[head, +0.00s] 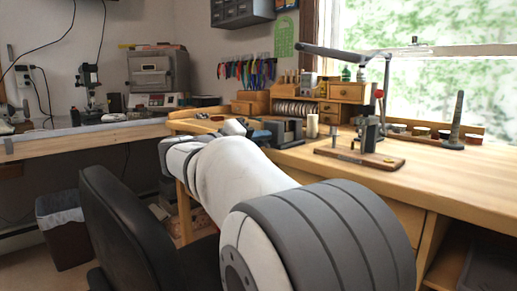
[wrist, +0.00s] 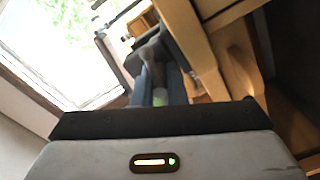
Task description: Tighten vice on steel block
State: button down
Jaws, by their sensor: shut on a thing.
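The vice (head: 284,131) is a dark grey metal body on the wooden workbench, near its left front edge. My gripper (head: 238,127) is at the vice's left side, at the end of my white arm. It is shut on what seems to be the vice handle, which is mostly hidden by the gripper and the arm. In the wrist view the gripper's dark front edge and grey housing fill the bottom, with blue-grey parts (wrist: 172,76) just beyond. I cannot make out the steel block clearly in either view.
The workbench (head: 445,172) has free room at the right. A wooden stand with a small tool (head: 358,160) is right of the vice. Wooden drawers (head: 347,92) and racks stand behind. A black chair (head: 125,235) is at the left, close to my arm.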

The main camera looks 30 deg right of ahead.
jog(key=shift+f, duration=0.2)
jog(key=c, duration=1.4)
grip_release()
jog(key=shift+r, duration=0.15)
jog(key=shift+o, duration=0.2)
jog(key=s+a+p, duration=0.1)
jog(key=a+p, duration=0.1)
jog(key=a, duration=0.5)
jog(key=shift+a, duration=0.4)
